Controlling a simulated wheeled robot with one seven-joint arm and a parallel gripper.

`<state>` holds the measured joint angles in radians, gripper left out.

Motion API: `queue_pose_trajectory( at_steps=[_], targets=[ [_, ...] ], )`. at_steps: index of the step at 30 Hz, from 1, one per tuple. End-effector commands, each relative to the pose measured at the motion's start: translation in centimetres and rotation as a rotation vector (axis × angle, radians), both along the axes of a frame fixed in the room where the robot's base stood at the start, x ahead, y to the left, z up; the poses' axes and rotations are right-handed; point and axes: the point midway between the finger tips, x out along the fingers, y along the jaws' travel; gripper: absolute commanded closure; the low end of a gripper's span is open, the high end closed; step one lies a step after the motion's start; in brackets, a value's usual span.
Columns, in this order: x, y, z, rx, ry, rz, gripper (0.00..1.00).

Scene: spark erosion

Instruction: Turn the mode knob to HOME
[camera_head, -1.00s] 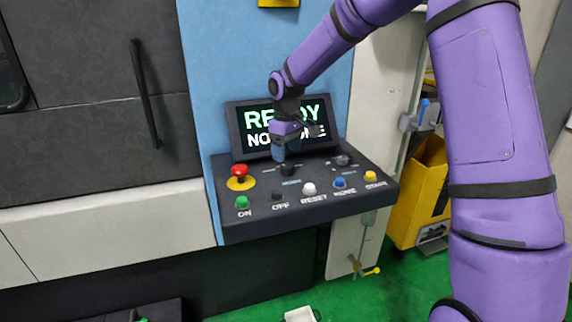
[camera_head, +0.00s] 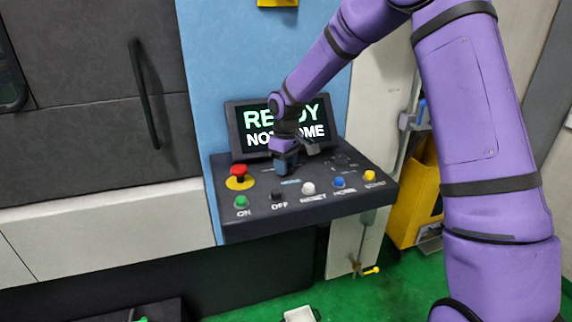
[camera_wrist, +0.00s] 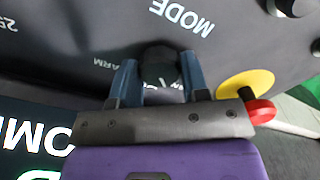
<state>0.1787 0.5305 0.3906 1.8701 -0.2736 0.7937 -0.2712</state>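The mode knob (camera_wrist: 160,68) is a dark round knob beside the white word MODE on the black panel, seen in the wrist view. My gripper (camera_wrist: 157,76) has its two blue fingers on either side of the knob, pointing at the panel. The fingers are apart, and I cannot tell whether they touch the knob. In the head view my gripper (camera_head: 286,168) is down at the panel and hides the knob. The knob's pointer and the HOME mark cannot be made out.
The control panel (camera_head: 330,207) has a red emergency button (camera_head: 239,171) on a yellow disc at left and a row of coloured buttons in front. Another dark knob (camera_head: 341,160) is at right. The screen (camera_head: 257,117) behind is partly covered by my arm.

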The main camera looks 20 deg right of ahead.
Motion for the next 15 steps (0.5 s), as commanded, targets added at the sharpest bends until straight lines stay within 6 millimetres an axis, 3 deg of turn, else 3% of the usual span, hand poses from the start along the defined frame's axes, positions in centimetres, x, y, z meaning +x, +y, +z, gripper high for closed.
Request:
queue_pose_trajectory(
  at_steps=[8, 15],
  targets=[
    [0.02, 0.03, 0.05, 0.001, -0.001, -0.035, 0.82],
    [0.03, 0.02, 0.09, -0.001, -0.002, -0.168, 0.82]
  ],
)
